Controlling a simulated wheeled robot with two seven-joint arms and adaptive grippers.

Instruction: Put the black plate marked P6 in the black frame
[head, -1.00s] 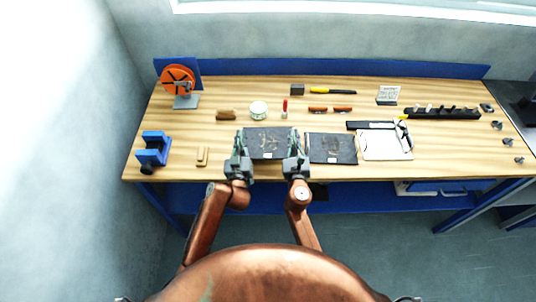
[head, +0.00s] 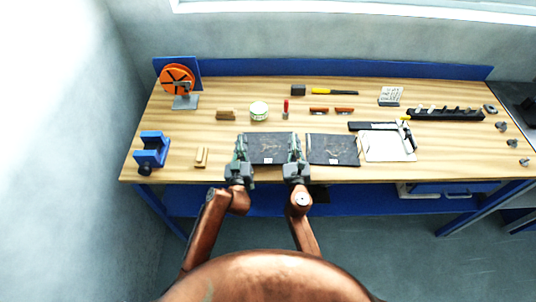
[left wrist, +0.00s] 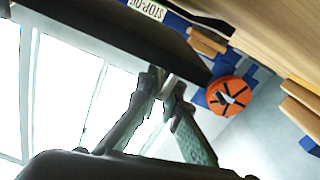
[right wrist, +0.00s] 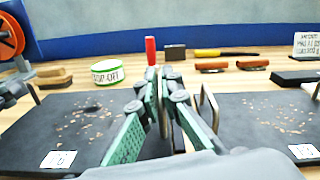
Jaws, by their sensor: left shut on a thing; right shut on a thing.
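A black plate (head: 269,149) with a small white label lies between my two grippers at the front of the bench. It also shows in the right wrist view (right wrist: 75,122), where its label seems to read P6. My left gripper (head: 241,145) is shut at its left side, on what looks like a thin metal handle. My right gripper (head: 295,145) is shut at its right side, on a similar handle. In the left wrist view the plate (left wrist: 120,32) is a dark slab seen nearly edge-on. I cannot make out the black frame or whether the plate touches the bench.
A second black plate (head: 333,150) with a handle lies just right of my right gripper. Right of it are a white sheet (head: 388,147) and a black clamp-like tool (head: 372,126). A white-green tape roll (head: 258,111) and red-handled tool (head: 285,107) stand behind. A blue vise (head: 151,151) is far left.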

